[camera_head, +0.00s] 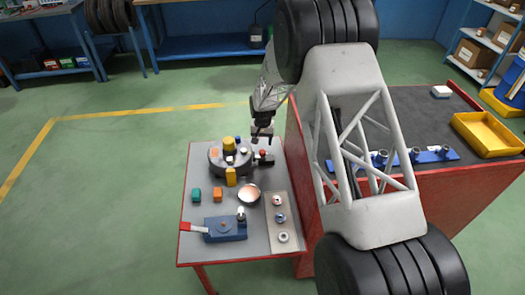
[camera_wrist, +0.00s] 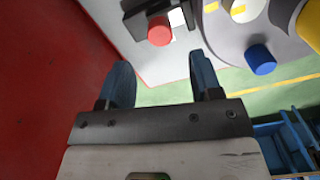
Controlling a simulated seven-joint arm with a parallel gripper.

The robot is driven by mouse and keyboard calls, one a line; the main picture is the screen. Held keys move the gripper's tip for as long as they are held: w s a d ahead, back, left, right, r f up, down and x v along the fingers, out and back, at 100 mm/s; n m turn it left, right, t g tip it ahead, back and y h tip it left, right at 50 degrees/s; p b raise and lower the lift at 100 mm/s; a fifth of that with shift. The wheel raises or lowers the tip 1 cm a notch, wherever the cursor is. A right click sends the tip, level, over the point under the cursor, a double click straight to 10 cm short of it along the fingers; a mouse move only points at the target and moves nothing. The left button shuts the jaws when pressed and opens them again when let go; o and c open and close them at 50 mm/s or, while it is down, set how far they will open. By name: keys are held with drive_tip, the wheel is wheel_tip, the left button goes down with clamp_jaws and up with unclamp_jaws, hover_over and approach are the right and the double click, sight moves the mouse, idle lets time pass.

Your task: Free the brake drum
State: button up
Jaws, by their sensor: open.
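The round dark-grey drum (camera_head: 214,163), which I take for the brake drum, lies on the small grey-topped table. A yellow knob, a blue peg, an orange piece and pale pieces are on it. A dark block with a red cap (camera_head: 262,154) sits at its right side. My gripper (camera_head: 262,135) is above the table's back right, close to the drum and the red cap. In the wrist view, my gripper (camera_wrist: 163,82) is open, with nothing between its fingers. The red cap (camera_wrist: 159,30) and the drum (camera_wrist: 228,38) with its blue peg (camera_wrist: 260,60) lie beyond the fingertips.
A red-sided bench (camera_head: 440,183) adjoins on the right, with a yellow tray (camera_head: 488,133).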

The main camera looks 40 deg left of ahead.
sight(263, 151)
drive_tip(key=shift+f, duration=3.15)
